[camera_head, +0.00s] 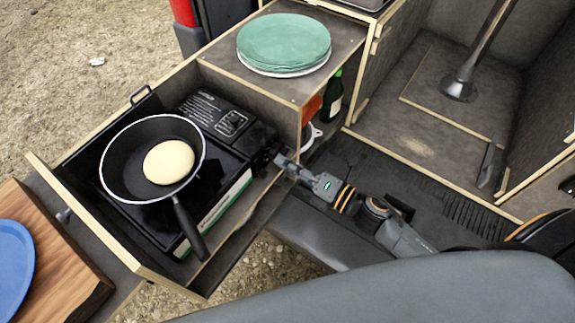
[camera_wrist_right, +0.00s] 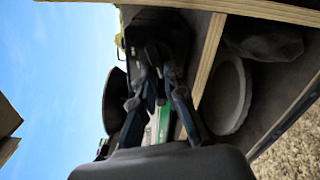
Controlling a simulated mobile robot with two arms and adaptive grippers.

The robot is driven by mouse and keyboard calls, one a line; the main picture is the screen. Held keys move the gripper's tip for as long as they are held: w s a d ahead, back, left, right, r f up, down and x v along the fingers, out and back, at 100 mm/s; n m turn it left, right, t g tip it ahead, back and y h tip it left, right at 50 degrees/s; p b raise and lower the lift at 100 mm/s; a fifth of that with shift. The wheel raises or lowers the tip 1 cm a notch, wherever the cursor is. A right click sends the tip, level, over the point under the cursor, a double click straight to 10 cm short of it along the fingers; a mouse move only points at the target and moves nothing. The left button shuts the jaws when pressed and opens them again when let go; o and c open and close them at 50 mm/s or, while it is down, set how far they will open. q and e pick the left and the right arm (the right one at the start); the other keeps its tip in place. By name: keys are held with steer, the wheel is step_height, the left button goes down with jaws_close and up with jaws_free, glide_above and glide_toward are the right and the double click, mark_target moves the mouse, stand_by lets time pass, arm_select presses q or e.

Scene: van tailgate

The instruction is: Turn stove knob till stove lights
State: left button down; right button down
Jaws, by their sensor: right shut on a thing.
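The black portable stove (camera_head: 222,122) sits in the pulled-out wooden drawer. A black frying pan (camera_head: 125,186) with a pale round pancake (camera_head: 168,162) stands on it, its handle toward me. My right gripper (camera_head: 283,163) reaches the stove's right front end from the right. It is shut on the stove knob, which the fingers mostly cover in the head view. In the right wrist view the fingers (camera_wrist_right: 155,88) close in front of the dark stove end. No flame is visible; the pan covers the burner. My left gripper is not in view.
Green plates (camera_head: 284,40) are stacked on the wooden box beside the stove. A dark bottle (camera_head: 332,97) stands in the opening below. A wooden board (camera_head: 58,262) with a blue plate (camera_head: 12,262) lies at left. Drawer walls (camera_head: 88,222) surround the stove.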

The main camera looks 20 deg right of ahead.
steer(key=shift+f+n+b, duration=0.25)
steer(key=shift+n+b, duration=0.15)
steer(key=shift+n, duration=0.5)
steer(key=c, duration=1.4)
jaws_free()
steer(key=shift+r, duration=0.1)
steer(key=v, duration=1.2)
steer(key=shift+d, duration=0.1)
